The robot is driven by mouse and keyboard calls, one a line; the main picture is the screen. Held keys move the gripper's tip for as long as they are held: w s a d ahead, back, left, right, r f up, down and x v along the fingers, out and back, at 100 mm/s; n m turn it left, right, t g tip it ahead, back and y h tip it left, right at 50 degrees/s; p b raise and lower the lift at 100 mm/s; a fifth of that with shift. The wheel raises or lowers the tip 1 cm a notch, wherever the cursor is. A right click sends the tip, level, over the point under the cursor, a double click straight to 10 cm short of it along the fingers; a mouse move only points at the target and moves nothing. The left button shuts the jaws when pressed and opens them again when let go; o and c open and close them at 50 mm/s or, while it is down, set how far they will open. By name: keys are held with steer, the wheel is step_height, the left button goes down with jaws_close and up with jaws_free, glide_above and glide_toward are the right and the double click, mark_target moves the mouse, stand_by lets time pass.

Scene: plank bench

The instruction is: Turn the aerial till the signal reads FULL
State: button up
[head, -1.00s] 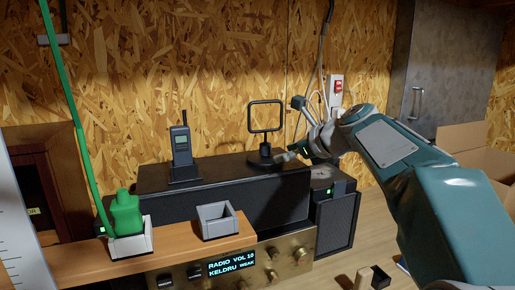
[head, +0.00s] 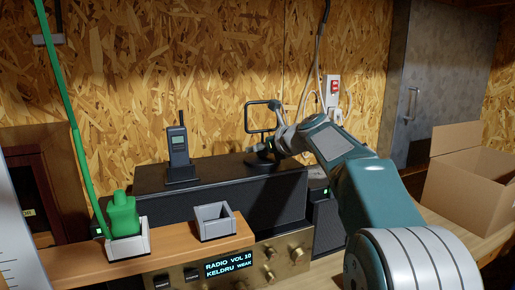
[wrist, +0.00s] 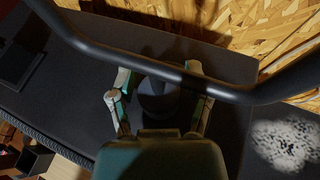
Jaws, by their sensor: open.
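The aerial is a black square loop (head: 249,117) on a short stem and dark base, standing on a long black box. My gripper (head: 277,143) is open at the lower part of the aerial and partly hides it. In the wrist view, the loop's bar (wrist: 90,47) crosses over my open fingers (wrist: 158,88). The round dark stem or base lies between the fingers; I cannot tell if they touch it. The radio display (head: 229,269) reads "RADIO VOL 10, KELDRU WEAK".
A handheld radio (head: 178,146) stands left on the black box (head: 225,177). A cardboard box (head: 462,185) is at right.

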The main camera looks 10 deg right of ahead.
steer(key=shift+w+a+f, duration=0.15)
steer(key=shift+w, duration=0.05)
jaws_close()
steer(key=shift+n+y, duration=0.3)
steer(key=n+g+y, duration=0.2)
steer(key=n+g, duration=0.1)
steer(key=shift+s+a+y, duration=0.15)
steer(key=shift+y, duration=0.25)
steer(key=shift+s+a+n+g+y, duration=0.15)
steer(key=shift+n+g+y, duration=0.25)
steer(key=shift+n+g, duration=0.35)
steer(key=shift+s+n+g+y, duration=0.1)
steer(key=shift+n+g+y, duration=0.3)
steer(key=shift+n+g, duration=0.35)
steer(key=shift+s+n+g+y, duration=0.15)
steer(key=shift+n+g+y, duration=0.15)
steer(key=shift+n+g, duration=0.8)
